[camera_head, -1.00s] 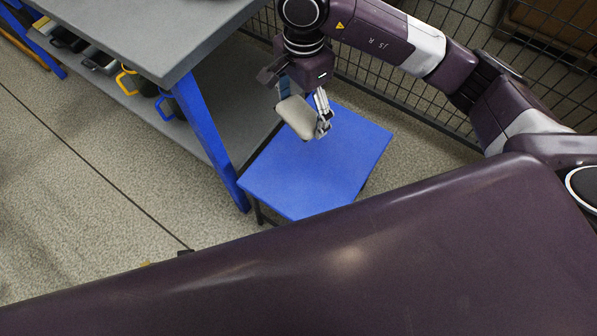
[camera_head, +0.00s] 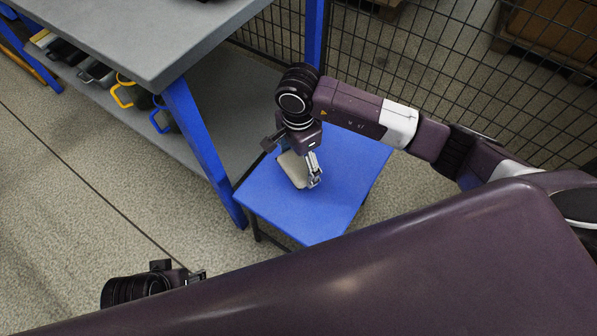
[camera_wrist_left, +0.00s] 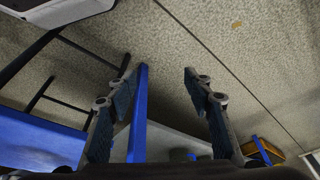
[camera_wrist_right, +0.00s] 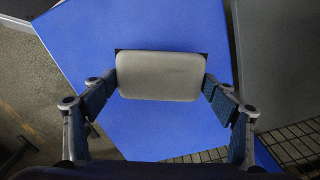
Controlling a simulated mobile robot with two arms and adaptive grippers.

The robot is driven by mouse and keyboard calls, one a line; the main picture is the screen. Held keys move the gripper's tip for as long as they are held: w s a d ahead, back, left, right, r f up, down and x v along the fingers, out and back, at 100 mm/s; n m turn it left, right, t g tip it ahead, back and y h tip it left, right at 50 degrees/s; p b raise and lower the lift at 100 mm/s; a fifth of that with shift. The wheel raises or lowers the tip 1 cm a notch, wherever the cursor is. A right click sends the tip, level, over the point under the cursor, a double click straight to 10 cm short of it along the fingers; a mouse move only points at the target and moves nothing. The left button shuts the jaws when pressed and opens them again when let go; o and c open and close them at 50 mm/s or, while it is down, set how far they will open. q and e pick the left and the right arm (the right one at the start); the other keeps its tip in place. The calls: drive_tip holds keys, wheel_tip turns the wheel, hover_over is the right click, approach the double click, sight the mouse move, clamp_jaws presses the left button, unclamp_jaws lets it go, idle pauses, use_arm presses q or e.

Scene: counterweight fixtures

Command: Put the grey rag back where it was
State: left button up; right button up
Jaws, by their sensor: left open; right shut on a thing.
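The grey rag (camera_head: 291,168) is a pale folded pad with rounded corners. My right gripper (camera_head: 300,172) is shut on it, low over the blue table (camera_head: 345,165). In the right wrist view the rag (camera_wrist_right: 160,76) sits between both fingertips, with the blue tabletop (camera_wrist_right: 150,130) behind it. I cannot tell whether the rag touches the tabletop. My left gripper (camera_wrist_left: 160,78) is open and empty in its wrist view, over the floor.
A grey workbench (camera_head: 165,35) with blue legs stands left of the blue table. Its lower shelf holds containers with yellow and blue handles (camera_head: 124,90). A wire mesh fence (camera_head: 420,60) runs behind. The rest of the blue tabletop is bare.

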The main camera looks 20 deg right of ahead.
sight(299, 172)
use_arm(q)
drive_tip(key=shift+b+v, duration=0.4)
drive_tip(key=shift+v, duration=1.2)
use_arm(e)
drive_tip(key=shift+f, duration=2.3)
use_arm(q)
drive_tip(key=shift+w, duration=0.1)
use_arm(e)
drive_tip(key=shift+f, duration=0.15)
drive_tip(key=o, duration=1.1)
use_arm(q)
drive_tip(key=shift+r, duration=0.15)
use_arm(e)
drive_tip(key=shift+r, duration=0.2)
use_arm(q)
wheel_tip(299, 172, down, 8)
drive_tip(key=p, duration=0.2)
drive_tip(key=shift+w+r, duration=0.15)
drive_tip(key=shift+w, duration=0.3)
use_arm(e)
wheel_tip(299, 172, up, 12)
use_arm(q)
drive_tip(key=shift+d, duration=0.1)
use_arm(e)
drive_tip(key=shift+s, duration=0.1)
